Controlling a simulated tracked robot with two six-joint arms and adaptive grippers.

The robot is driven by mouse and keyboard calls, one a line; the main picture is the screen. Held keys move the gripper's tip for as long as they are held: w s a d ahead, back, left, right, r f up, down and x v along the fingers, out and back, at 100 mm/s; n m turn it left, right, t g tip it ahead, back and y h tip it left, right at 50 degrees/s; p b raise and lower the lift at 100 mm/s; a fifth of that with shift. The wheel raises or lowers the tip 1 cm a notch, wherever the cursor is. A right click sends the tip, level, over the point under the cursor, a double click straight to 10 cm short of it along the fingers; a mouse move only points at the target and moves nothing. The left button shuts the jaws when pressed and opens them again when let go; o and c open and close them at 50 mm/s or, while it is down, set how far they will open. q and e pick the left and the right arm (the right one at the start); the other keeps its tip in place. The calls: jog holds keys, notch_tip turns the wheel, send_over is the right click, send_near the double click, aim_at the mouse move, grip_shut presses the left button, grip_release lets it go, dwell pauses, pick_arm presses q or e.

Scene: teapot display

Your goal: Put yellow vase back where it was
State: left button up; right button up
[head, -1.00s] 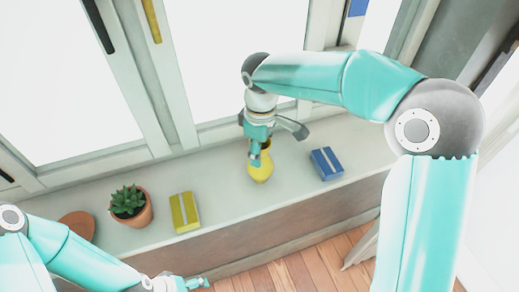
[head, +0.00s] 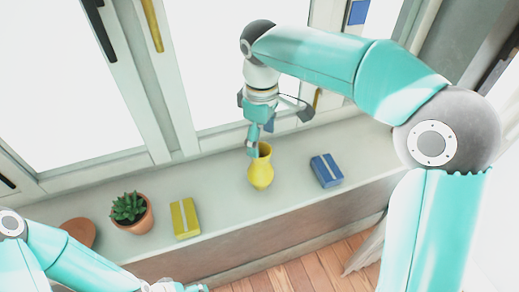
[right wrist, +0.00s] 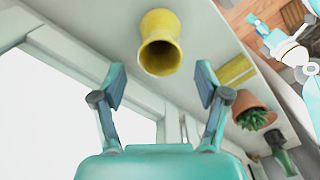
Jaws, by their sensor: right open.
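The yellow vase (head: 261,172) stands upright on the window sill, between the yellow box and the blue box. It also shows in the right wrist view (right wrist: 160,42), with its open mouth facing the camera. My right gripper (head: 261,138) is above the vase; in the right wrist view its two fingers (right wrist: 160,88) are spread apart with nothing between them, and the vase lies beyond the tips. In the head view, the finger nearest the camera slightly overlaps the vase's rim. My left arm shows at the lower left; its gripper (head: 192,287) is at the bottom edge, partly cut off.
On the sill (head: 225,205) stand a yellow box (head: 185,218), a blue box (head: 326,170), a potted succulent (head: 131,212) and a brown round object (head: 77,233). White window frames (head: 170,110) rise behind. The sill's front edge drops to a wooden floor (head: 300,272).

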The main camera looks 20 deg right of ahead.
jog(key=shift+r, duration=2.4)
